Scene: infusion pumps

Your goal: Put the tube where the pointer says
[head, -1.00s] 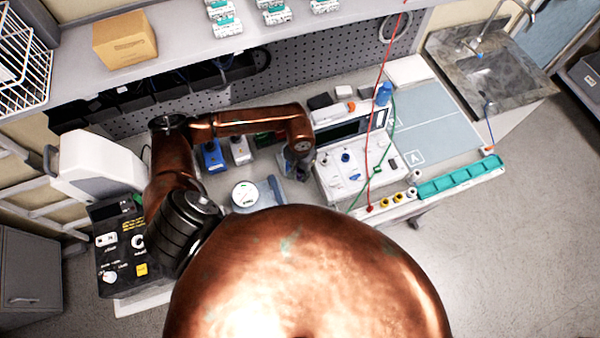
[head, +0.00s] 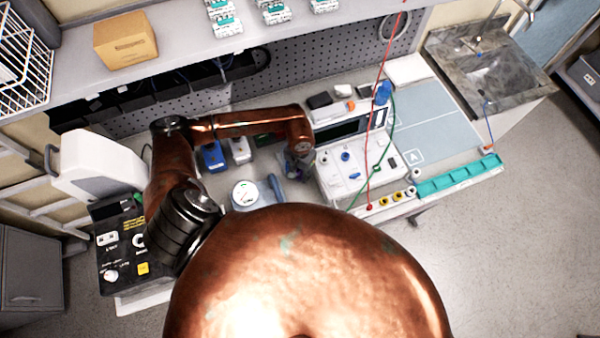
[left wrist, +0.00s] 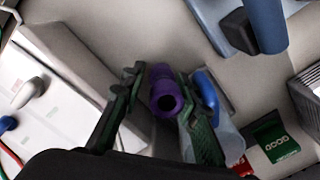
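A purple tube (left wrist: 166,98) shows end-on in the left wrist view, with its round opening toward the camera. My left gripper (left wrist: 160,78) has its two dark green fingers on either side of it, with a narrow gap showing at the left finger. In the head view this gripper (head: 299,165) is low over the bench, just left of the white pump, and the tube cannot be made out there. A round white dial (head: 245,193) with a pointer lies on the bench left of the gripper; its reading is too small to tell. My right gripper is not in view.
The white pump unit (head: 345,172) stands right of the gripper, with red and green lines by it. A teal tray (head: 461,178) lies along the front right edge. A blue-and-white device (head: 212,157) stands behind. The grey mat (head: 432,118) is mostly clear.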

